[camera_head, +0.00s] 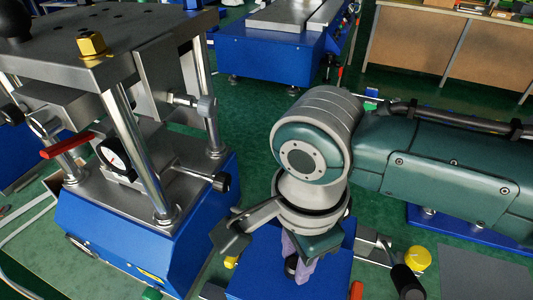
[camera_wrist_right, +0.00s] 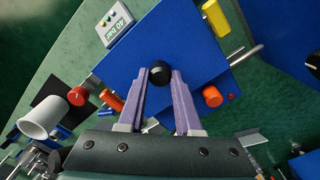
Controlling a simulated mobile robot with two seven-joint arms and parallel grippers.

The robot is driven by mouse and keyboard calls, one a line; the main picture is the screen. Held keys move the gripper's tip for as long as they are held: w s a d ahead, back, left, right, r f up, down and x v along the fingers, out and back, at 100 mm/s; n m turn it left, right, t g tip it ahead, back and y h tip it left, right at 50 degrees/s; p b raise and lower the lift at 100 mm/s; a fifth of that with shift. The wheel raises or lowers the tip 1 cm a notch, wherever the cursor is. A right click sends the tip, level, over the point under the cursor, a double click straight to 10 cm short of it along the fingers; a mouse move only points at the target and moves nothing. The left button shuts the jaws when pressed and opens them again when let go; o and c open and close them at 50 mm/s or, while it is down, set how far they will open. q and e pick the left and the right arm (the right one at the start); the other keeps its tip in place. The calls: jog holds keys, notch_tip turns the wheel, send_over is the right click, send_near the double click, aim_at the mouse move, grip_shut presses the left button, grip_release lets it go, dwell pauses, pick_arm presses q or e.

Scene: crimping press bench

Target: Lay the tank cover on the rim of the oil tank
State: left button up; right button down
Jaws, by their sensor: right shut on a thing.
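My right gripper (camera_head: 303,266) points down over a blue, flat-topped surface (camera_head: 335,268) in the head view. Its two purple fingers are closed about a round black knob (camera_wrist_right: 160,73), seen between the fingertips in the right wrist view. The knob appears to be the handle of the blue tank cover (camera_wrist_right: 165,40). Where the cover ends and the oil tank below begins cannot be told, nor whether they touch. The gripper body and wrist hide part of the blue surface. My left gripper is in neither view.
The press (camera_head: 140,150) with steel posts stands close on the left. A yellow knob (camera_head: 418,258) and a black handle (camera_head: 405,281) lie to the right of the gripper. The wrist view shows a control box (camera_wrist_right: 115,24), an orange knob (camera_wrist_right: 212,97) and a white cup (camera_wrist_right: 40,117).

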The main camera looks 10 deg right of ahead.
aim_at(295, 263)
jog(key=shift+f, duration=0.1)
jog(key=shift+f, duration=0.25)
jog(key=c, duration=0.6)
grip_release()
notch_tip(295, 263, up, 13)
jog(key=p, duration=0.3)
jog(key=s+f+n+t+y, duration=0.25)
jog(key=s+n, duration=0.35)
jog(key=n, duration=0.3)
jog(key=s+d+r+n+t+h, duration=0.1)
jog(key=s+d+r+n+h, duration=0.1)
jog(key=s+d+n, duration=0.4)
jog(key=d+n, duration=0.2)
jog(key=d, duration=0.1)
jog(key=shift+d+n, duration=0.2)
jog(key=shift+n, duration=0.2)
